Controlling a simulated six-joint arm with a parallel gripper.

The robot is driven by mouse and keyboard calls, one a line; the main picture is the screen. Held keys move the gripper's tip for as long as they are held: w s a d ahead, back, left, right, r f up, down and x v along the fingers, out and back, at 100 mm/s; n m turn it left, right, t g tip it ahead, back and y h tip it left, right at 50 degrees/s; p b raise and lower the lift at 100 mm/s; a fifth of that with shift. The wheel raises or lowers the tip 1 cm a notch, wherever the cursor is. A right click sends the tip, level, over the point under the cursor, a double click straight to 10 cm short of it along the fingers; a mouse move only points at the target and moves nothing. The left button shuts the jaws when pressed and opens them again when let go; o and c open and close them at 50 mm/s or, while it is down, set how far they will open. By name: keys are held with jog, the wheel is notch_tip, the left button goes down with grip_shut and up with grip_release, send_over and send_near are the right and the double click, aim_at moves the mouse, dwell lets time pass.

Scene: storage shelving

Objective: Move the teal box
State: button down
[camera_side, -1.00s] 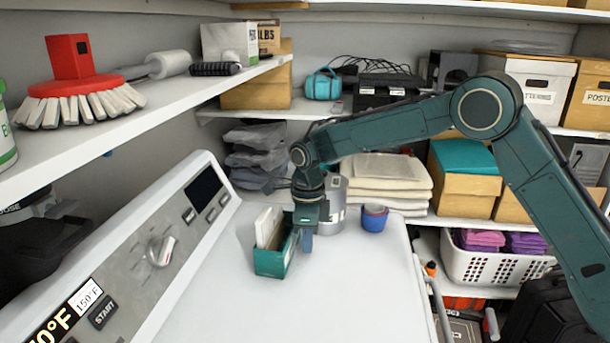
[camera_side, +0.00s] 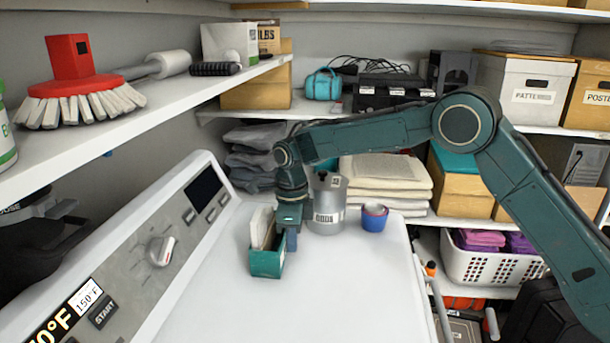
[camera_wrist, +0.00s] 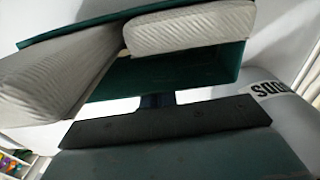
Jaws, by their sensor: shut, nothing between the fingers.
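The teal box (camera_side: 266,264) is a small open-topped holder standing upright on the white machine top, with white ribbed packs (camera_side: 262,226) and something brown inside. In the wrist view the teal box (camera_wrist: 185,75) fills the upper part, with two pale ribbed packs (camera_wrist: 195,25) in it. My gripper (camera_side: 291,241) is low at the right side of the box, with its fingers shut and empty. In the wrist view my blue fingertip (camera_wrist: 156,101) is close to the box wall; whether it touches is hard to tell.
A grey metal canister (camera_side: 326,207) stands just right of my gripper, and a blue cup (camera_side: 374,218) is further right. The sloped control panel (camera_side: 160,250) bounds the left. The front of the white top (camera_side: 320,300) is clear.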

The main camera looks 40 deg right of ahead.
jog(key=shift+w+a, duration=1.7)
jog(key=shift+a, duration=0.3)
jog(key=shift+w+a, duration=1.7)
jog(key=shift+a, duration=0.25)
jog(key=shift+s+d, duration=0.15)
jog(key=shift+d, duration=0.05)
jog(key=shift+s+d, duration=1.1)
jog(key=shift+d, duration=0.2)
notch_tip(320, 180, up, 10)
